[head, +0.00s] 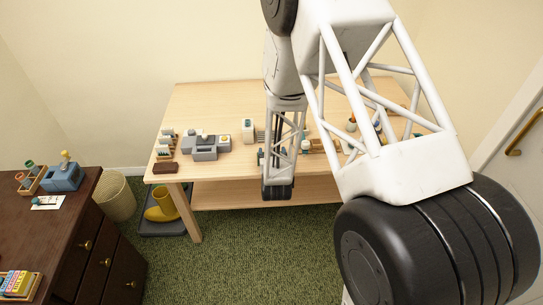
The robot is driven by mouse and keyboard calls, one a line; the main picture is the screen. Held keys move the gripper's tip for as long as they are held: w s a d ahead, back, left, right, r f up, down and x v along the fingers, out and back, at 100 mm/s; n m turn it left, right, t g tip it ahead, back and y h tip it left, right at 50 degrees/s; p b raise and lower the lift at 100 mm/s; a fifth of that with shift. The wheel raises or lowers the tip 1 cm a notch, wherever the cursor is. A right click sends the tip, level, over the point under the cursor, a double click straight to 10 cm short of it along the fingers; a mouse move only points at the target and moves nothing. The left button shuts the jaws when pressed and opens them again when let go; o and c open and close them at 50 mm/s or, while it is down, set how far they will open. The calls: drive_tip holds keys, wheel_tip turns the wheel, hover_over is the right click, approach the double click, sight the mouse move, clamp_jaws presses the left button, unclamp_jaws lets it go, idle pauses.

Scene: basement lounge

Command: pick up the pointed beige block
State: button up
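I cannot pick out a pointed beige block for certain; the small items on the light wooden table (230,100) are tiny here, and my arm covers part of the tabletop. My arm rises from the lower right and bends down over the middle of the table. No gripper fingers show, so I cannot see whether anything is held.
On the table are a grey blocky object (205,153), a dark brown block (165,168), a whitish upright item (248,129) and small items on the right. A dark dresser (60,228) stands at left, beside a wastebasket (115,197) and yellow boots (161,206).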

drive_tip(key=c, duration=1)
drive_tip(key=shift+r, duration=0.2)
drive_tip(key=shift+r, duration=1.35)
drive_tip(key=shift+s+r, duration=0.2)
drive_tip(key=shift+r, duration=0.15)
drive_tip(key=s+d+r, duration=0.1)
drive_tip(key=s+d, duration=0.1)
drive_tip(key=s, duration=1.3)
drive_tip(key=shift+s+d, duration=0.2)
drive_tip(key=shift+d, duration=0.15)
drive_tip(key=shift+r, duration=0.15)
